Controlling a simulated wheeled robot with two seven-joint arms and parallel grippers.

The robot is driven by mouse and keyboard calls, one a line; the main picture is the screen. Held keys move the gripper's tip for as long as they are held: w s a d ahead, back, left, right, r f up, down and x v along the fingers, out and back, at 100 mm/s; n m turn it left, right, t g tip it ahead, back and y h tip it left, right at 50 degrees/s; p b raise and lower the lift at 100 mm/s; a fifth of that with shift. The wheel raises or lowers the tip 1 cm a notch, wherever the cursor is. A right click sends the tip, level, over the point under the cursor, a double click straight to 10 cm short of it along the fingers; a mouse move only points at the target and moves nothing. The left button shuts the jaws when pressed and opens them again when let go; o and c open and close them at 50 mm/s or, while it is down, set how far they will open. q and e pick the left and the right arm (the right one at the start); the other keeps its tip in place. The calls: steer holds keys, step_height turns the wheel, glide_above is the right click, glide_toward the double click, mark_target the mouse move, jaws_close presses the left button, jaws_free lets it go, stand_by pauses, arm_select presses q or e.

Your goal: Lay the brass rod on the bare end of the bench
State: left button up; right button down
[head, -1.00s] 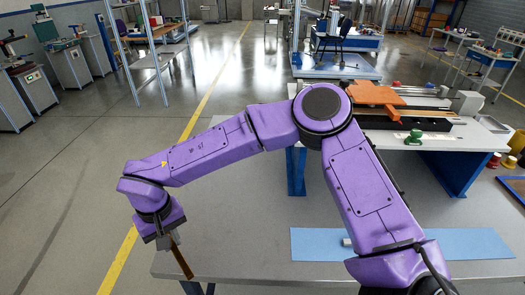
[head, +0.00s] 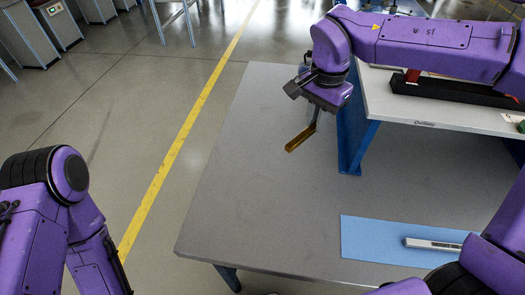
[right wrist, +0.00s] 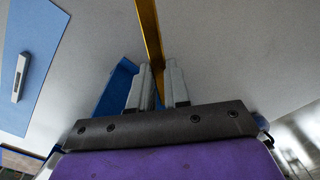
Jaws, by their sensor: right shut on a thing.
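My right gripper (head: 318,112), on the arm from the right, is shut on the brass rod (head: 299,139). The rod hangs tilted below the fingers, its free end toward the lower left. It appears held above the grey bench (head: 260,190); the gap is hard to judge. In the right wrist view, the rod (right wrist: 149,32) runs from between the two grey fingers (right wrist: 160,90) over the grey top. The bench's left part is bare. My left arm shows at the lower left, but its gripper is out of view.
A blue mat (head: 370,238) with a silver bar-shaped tool (head: 432,243) lies at the bench's front right. A raised shelf (head: 430,115) on a blue support (head: 353,140) stands at the back right, near the right gripper. A yellow floor line (head: 180,140) runs left of the bench.

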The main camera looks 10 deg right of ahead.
steer(key=shift+d+m, duration=0.75)
steer(key=shift+m, duration=0.15)
steer(key=w+a+f+p, duration=0.2)
steer(key=w+a+f, duration=0.2)
steer(key=w+a, duration=0.25)
glide_above(269, 142)
step_height(269, 142, down, 5)
steer(key=shift+d, duration=0.15)
steer(key=f, duration=0.3)
steer(key=shift+a, duration=0.2)
steer(key=shift+w+d+f, duration=0.1)
steer(key=shift+f, duration=0.15)
arm_select(q)
steer(key=shift+w+r, duration=0.3)
steer(key=shift+r, duration=0.5)
arm_select(e)
steer(key=shift+f, duration=0.1)
